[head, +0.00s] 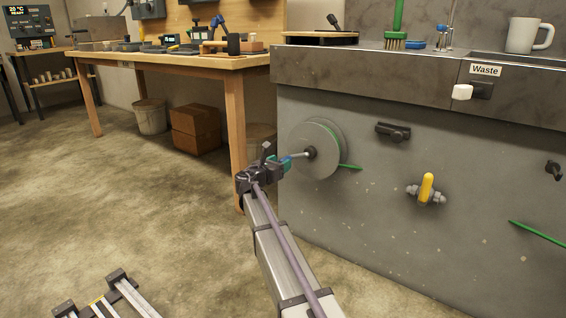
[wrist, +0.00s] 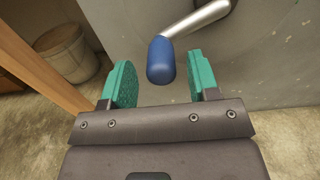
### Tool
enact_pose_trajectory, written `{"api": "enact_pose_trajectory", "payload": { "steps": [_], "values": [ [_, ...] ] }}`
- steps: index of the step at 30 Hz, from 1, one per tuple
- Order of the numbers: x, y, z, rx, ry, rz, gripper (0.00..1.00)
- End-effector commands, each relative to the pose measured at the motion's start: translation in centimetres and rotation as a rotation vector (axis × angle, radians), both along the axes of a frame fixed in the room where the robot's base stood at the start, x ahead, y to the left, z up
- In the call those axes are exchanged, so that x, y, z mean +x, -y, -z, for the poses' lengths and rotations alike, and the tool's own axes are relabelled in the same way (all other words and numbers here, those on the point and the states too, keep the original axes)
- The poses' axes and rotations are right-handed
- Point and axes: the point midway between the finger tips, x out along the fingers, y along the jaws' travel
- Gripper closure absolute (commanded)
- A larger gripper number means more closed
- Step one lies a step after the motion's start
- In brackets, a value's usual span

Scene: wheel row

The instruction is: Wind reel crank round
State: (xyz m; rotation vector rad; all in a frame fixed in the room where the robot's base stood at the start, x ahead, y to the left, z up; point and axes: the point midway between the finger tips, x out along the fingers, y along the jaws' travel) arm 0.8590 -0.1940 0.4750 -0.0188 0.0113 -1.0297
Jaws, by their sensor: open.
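The reel (head: 318,148) is a pale disc with a green hose, mounted on the grey front of the counter. Its crank is a metal arm that points left from the dark hub and ends in a blue handle (head: 287,160). In the wrist view the blue handle (wrist: 161,61) stands between the two green finger pads, with a gap on each side. My gripper (wrist: 160,85) is open and not closed on the handle. In the head view my gripper (head: 280,167) is at the reel's left, and its body partly hides the handle.
A yellow-handled valve (head: 427,188) and a dark fixture (head: 393,132) are on the counter front to the right. A wooden bench (head: 160,62) stands behind left, with a cardboard box (head: 196,128) and a bucket (head: 151,116) under it. The floor at left is mostly clear.

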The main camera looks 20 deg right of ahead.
Motion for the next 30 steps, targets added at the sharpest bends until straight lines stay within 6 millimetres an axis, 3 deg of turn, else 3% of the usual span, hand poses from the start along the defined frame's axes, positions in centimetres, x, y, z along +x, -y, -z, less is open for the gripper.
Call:
{"api": "enact_pose_trajectory", "payload": {
  "steps": [3,9,19,23,26,29,30],
  "values": [
    [-1.9,-2.8,0.0,0.000,0.000,-0.003,0.45],
    [-4.0,-6.4,0.0,0.000,0.000,-0.001,0.45],
    [-4.4,-7.3,0.0,0.000,0.000,0.000,0.45],
    [-5.0,-7.1,0.3,0.055,0.040,0.014,0.56],
    [-7.7,-6.7,1.3,0.289,0.215,0.087,0.66],
    [-14.5,-7.0,2.2,0.728,0.516,0.315,0.76],
    [-18.1,-7.8,2.3,0.918,0.639,0.459,0.79]
  ]
}}
